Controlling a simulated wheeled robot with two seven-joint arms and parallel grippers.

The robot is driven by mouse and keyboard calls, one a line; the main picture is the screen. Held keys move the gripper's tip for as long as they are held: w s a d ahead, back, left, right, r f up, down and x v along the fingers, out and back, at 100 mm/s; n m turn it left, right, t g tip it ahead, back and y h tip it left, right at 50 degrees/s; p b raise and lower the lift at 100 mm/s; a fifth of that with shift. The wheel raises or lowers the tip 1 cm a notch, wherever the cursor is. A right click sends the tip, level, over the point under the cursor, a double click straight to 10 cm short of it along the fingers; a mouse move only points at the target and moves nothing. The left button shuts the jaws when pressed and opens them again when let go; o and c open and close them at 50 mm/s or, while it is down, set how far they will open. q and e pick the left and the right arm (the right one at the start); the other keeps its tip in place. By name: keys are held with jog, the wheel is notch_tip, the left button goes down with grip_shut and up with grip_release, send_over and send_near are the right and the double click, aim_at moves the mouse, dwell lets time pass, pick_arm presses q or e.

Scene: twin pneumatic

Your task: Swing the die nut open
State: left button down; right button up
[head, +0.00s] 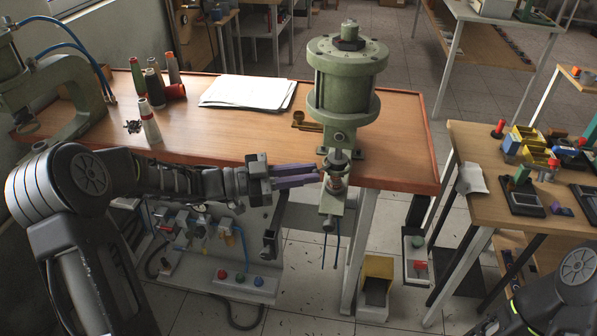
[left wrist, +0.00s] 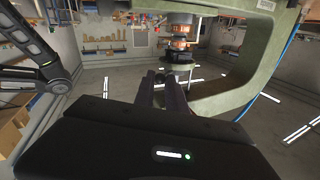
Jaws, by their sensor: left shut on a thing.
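The green pneumatic press (head: 346,85) stands at the front edge of the wooden bench. Below its ram sits a small reddish die area with the die nut (head: 336,184); copper-coloured round parts of it also show in the left wrist view (left wrist: 181,44). My left gripper (head: 318,178), with purple fingers, reaches in from the left, its tips at the left side of the die nut. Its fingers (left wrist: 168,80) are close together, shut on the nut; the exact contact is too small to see. My right gripper is not in view; only part of my right arm shows.
A second green press (head: 55,95) stands at the bench's left end. Thread cones (head: 150,122) and a paper stack (head: 248,93) lie on the bench. A control panel (head: 225,250) hangs below. A side table (head: 480,210) with parts stands right. The press's C-frame (left wrist: 262,65) curves close by.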

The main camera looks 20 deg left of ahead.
pick_arm(q)
jog(key=shift+a, duration=0.1)
dwell(0.3)
jog(key=c, duration=1.4)
grip_release()
jog(key=shift+o, duration=0.2)
jog(key=b+v, duration=0.1)
jog(key=v, duration=0.6)
jog(key=shift+a+b, duration=0.3)
jog(key=shift+b, duration=0.1)
jog(key=shift+s, duration=0.1)
